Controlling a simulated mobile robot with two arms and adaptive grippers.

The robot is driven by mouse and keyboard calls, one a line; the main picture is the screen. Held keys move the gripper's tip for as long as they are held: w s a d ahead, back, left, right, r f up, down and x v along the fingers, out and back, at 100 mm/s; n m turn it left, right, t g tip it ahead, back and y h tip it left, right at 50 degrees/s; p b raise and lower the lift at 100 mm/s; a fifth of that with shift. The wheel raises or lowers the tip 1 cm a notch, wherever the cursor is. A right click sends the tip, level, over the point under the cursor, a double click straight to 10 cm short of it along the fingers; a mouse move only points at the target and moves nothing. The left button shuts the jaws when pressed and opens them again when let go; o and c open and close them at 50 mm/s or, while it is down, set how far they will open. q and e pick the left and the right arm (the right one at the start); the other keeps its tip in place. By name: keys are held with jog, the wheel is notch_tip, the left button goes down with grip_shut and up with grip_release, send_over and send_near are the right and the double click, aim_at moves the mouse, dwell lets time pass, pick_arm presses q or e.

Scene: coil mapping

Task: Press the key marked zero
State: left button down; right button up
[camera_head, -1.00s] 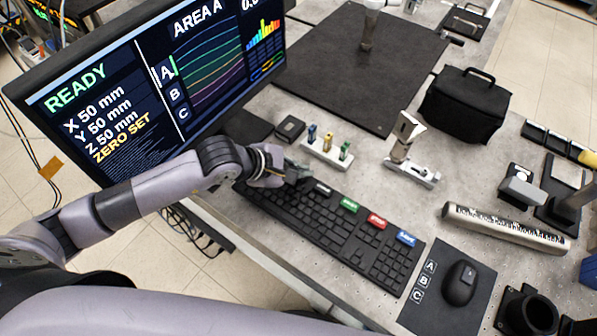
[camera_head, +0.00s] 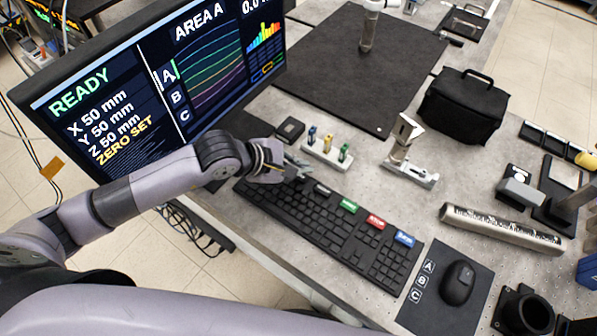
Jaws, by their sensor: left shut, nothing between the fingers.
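The black keyboard (camera_head: 300,217) lies on the bench with a row of larger labelled keys along its far edge. These are a dark key (camera_head: 322,189), a green key (camera_head: 349,205), a red key (camera_head: 376,223) and a blue key (camera_head: 405,238). Their lettering is too small to read surely, so I cannot tell which is marked zero. My left gripper (camera_head: 303,168) is shut and empty, over the keyboard's far left end, close to the dark key. I cannot tell whether it touches anything. My right gripper is not in view.
The monitor (camera_head: 150,80) stands behind my left arm and reads READY and ZERO SET. A white block with coloured pegs (camera_head: 327,151) stands just beyond the keyboard. A mouse (camera_head: 459,283) lies on a mat to the right. A metal fixture (camera_head: 409,170) stands beyond the keyboard.

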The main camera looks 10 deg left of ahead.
aim_at(300, 178)
pick_arm(q)
jog(key=shift+r+p, duration=1.1)
jog(key=shift+r, duration=1.2)
